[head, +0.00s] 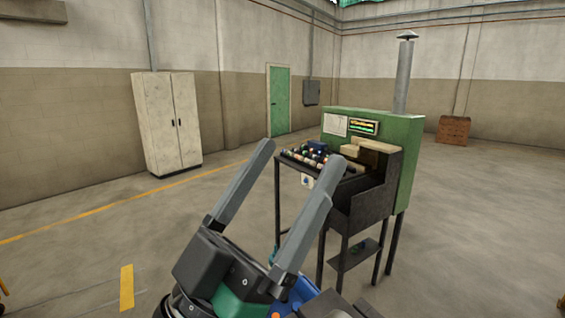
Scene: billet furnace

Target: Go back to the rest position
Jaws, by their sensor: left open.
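My left gripper (293,172) is large in the foreground of the head view. Its two grey fingers stand wide apart and point up and to the right, with nothing between them. Behind it stands the green billet furnace (402,172) with a lit display panel and a metal chimney. In front of the furnace is a dark metal table (285,166) carrying several small cylindrical billets (306,154). The right finger overlaps part of the table in the picture; I cannot tell the distance between them. My right gripper is not in view.
A pale cabinet (167,122) stands against the left wall, and a green door (279,100) is at the back. A brown crate (453,131) sits far right. Yellow lines mark the floor. The floor left and right of the furnace looks clear.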

